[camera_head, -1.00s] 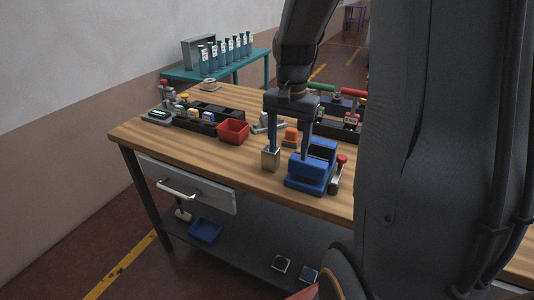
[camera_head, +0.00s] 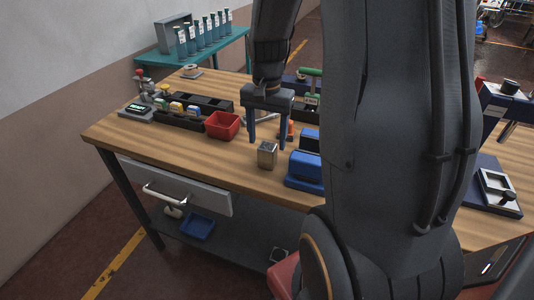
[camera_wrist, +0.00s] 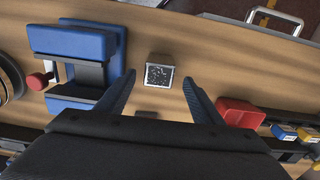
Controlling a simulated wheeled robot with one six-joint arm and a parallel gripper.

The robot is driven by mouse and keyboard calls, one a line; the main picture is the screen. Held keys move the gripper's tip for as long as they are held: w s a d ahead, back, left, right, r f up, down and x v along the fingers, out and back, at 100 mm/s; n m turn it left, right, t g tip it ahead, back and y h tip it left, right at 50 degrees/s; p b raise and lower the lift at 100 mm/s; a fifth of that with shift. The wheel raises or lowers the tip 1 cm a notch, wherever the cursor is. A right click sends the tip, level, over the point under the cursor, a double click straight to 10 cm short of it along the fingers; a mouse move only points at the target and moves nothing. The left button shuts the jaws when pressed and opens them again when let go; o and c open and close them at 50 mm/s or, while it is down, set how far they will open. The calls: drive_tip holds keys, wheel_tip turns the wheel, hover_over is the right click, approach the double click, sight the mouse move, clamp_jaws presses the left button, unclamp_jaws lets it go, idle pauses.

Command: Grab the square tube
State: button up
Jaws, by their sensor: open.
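The square tube (camera_head: 267,156) is a short metallic block standing upright on the wooden workbench (camera_head: 190,155), near its front edge. In the wrist view the tube (camera_wrist: 159,76) shows its dark, speckled square top face. My gripper (camera_head: 268,146) is open and empty, with one finger to each side of the tube in the picture. In the wrist view my gripper (camera_wrist: 158,77) has its fingertips to the left and right of the tube, with gaps on both sides. The fingers do not touch it; their exact height is hard to tell.
A blue block-like fixture (camera_head: 304,170) stands just right of the tube. A red bin (camera_head: 222,125) is to the left, beside black trays (camera_head: 181,121) with small parts. The bench front left of the tube is clear.

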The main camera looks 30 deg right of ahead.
sight(267, 146)
drive_tip(key=shift+s+f+p, duration=0.2)
drive_tip(key=shift+f+p, duration=0.3)
drive_tip(key=shift+f, duration=1.35)
drive_tip(key=c, duration=1.4)
